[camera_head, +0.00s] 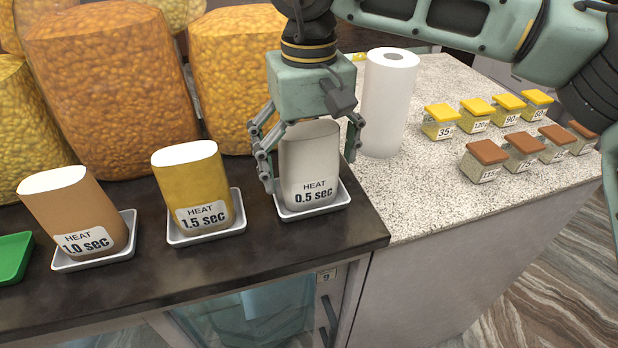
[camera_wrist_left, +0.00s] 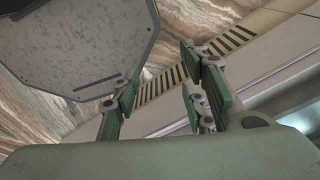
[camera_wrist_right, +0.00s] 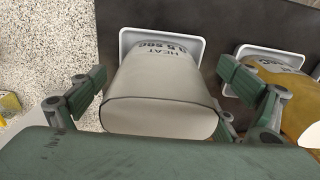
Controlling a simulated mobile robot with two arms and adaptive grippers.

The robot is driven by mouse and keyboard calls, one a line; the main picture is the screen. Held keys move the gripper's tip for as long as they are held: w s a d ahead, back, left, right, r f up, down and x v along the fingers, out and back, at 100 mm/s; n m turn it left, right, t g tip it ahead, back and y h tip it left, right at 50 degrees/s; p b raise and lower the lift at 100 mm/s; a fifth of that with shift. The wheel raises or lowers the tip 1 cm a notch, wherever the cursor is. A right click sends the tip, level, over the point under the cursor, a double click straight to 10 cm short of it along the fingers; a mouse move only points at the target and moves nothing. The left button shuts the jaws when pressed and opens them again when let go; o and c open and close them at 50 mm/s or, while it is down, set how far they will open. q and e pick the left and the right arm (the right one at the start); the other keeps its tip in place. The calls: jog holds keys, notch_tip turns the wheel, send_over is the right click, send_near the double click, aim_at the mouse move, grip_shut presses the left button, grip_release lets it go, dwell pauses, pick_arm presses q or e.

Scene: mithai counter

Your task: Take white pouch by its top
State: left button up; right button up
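The white pouch (camera_head: 311,160) stands upright on a small white tray (camera_head: 335,205) on the dark counter, labelled "HEAT 0.5 sec". My right gripper (camera_head: 311,170) is above it, pointing down, with one finger on each side of the pouch. In the right wrist view the pouch (camera_wrist_right: 160,95) lies between the spread fingers of this gripper (camera_wrist_right: 163,90), with a gap at the left finger; contact at the right one is unclear. My left gripper (camera_wrist_left: 158,92) is open and empty in the left wrist view, away from the counter items; the head view does not show it.
A yellow pouch (camera_head: 190,180) and a brown pouch (camera_head: 75,210) stand on trays to the left. Large snack bags (camera_head: 110,85) stand behind. A paper roll (camera_head: 388,100) stands close on the right. Small yellow-lidded and brown-lidded boxes (camera_head: 485,160) are farther right.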

jog(key=c, duration=0.9)
jog(key=shift+c, duration=0.2)
jog(key=shift+r, duration=0.15)
